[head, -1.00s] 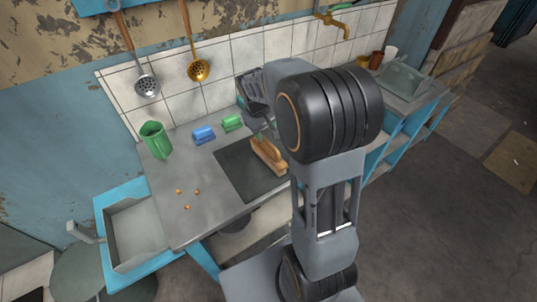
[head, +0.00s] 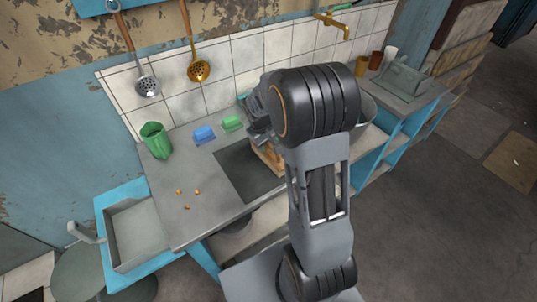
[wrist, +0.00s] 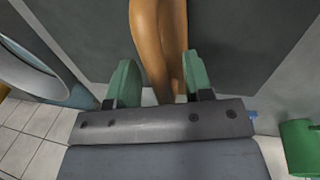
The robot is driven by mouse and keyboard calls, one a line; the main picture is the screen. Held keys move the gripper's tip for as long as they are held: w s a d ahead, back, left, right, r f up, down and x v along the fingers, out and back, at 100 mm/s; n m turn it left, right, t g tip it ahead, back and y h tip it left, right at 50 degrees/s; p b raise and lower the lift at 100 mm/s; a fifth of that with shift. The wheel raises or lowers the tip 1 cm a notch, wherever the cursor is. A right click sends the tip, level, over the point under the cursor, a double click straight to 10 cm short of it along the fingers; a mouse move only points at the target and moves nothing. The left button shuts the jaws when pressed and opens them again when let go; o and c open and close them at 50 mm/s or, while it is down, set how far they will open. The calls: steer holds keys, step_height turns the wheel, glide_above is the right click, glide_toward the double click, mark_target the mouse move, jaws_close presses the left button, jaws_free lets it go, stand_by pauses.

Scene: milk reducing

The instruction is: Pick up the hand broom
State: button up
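The hand broom (head: 268,160) is brown and wooden-looking and lies on the dark panel (head: 240,172) of the counter. In the head view my arm hides much of it. In the wrist view its handle (wrist: 158,40) runs from the top edge down between the two green fingers of my gripper (wrist: 160,82). The fingers are apart, one on each side of the handle. The right finger is very close to the wood; I cannot tell whether it touches. A gap shows at the left finger.
A blue block (head: 204,134) and a green block (head: 231,123) sit behind the panel near the tiled wall. A green jug (head: 155,139) stands at the left. Small brown pieces (head: 187,192) lie on the counter's left part. A metal pot (head: 367,112) is right of my arm.

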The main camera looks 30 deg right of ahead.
jaws_close()
stand_by(0.4)
